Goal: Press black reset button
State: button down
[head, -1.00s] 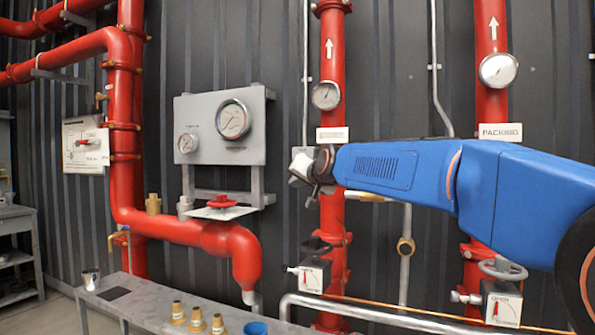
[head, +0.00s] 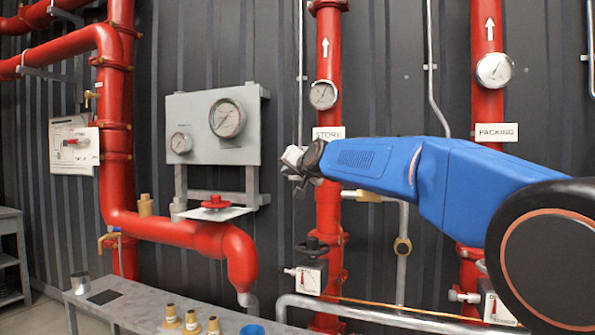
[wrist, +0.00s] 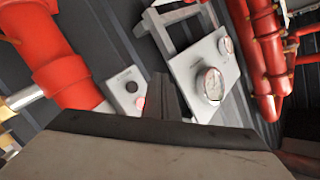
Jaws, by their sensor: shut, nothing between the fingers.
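My gripper (head: 294,161) is shut and empty, raised in front of the grey wall beside the middle red pipe. In the wrist view its dark fingers (wrist: 166,97) point up the picture. A small light-grey plate (wrist: 126,92) lies just left of the fingers in that view. It carries a round black button (wrist: 132,87) and, below it, a red button or lamp (wrist: 140,103), partly beside the finger. The fingers overlap the plate's edge in the picture, and I cannot tell the gap in depth.
The middle red pipe (head: 328,212) runs close by. A bench (head: 103,297) with brass fittings and a blue cup (head: 252,330) is below.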

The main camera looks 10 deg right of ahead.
jog(key=w+d, duration=0.4)
jog(key=w, duration=0.1)
jog(key=shift+w, duration=0.35)
jog(key=shift+w+d, duration=0.15)
dwell(1.9)
jog(key=shift+w+d, duration=0.15)
jog(key=shift+w, duration=0.05)
jog(key=shift+w+d, duration=0.3)
jog(key=shift+w, duration=0.1)
dwell(1.1)
dwell(0.3)
jog(key=shift+s+a, duration=0.55)
jog(key=shift+s, duration=0.2)
jog(key=s+a, duration=0.1)
jog(key=s, duration=0.1)
jog(key=s+a, duration=0.2)
dwell(0.5)
